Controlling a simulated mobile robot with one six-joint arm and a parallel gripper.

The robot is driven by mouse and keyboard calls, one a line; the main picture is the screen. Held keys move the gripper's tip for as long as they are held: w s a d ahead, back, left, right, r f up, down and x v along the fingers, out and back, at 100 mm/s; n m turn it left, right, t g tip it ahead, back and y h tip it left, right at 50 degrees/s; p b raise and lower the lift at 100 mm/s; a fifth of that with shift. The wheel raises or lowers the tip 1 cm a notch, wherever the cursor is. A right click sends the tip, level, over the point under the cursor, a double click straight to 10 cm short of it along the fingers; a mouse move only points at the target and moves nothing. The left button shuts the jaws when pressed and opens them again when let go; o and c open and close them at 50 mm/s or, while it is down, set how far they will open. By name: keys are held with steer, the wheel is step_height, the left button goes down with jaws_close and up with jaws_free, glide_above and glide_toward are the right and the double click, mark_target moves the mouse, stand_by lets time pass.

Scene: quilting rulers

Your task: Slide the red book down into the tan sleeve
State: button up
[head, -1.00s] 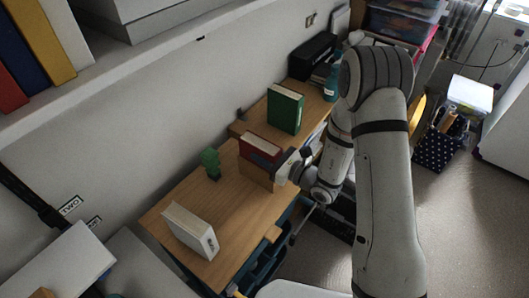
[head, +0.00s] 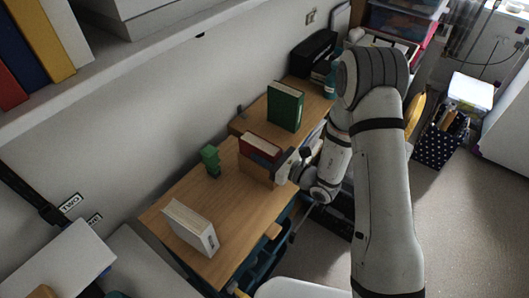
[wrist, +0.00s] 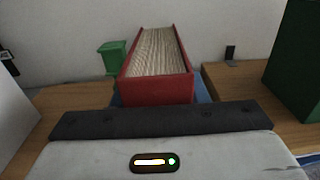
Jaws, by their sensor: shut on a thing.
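The red book (head: 260,147) stands with its pale page edges upward, at the tan sleeve (head: 256,172) on the wooden desk. The book's upper part shows above the sleeve; its lower part is hidden, so I cannot tell how deep it sits. My gripper (head: 281,166) is shut on the book at its right end. In the wrist view the red book (wrist: 158,88) runs away from my gripper's dark front bar, with a blue surface beside its lower edge. The fingertips are hidden there.
A green book (head: 286,106) stands behind on the desk, and a small green object (head: 211,160) is to the left. A white book (head: 190,229) stands near the front left. Bare desk (head: 217,200) lies between them. The wall is close behind.

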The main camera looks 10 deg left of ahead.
steer(key=shift+f, duration=0.3)
steer(key=o, duration=1)
steer(key=b+v, duration=0.2)
steer(key=v, duration=0.5)
steer(key=shift+s+d, duration=0.2)
steer(key=shift+d, duration=0.15)
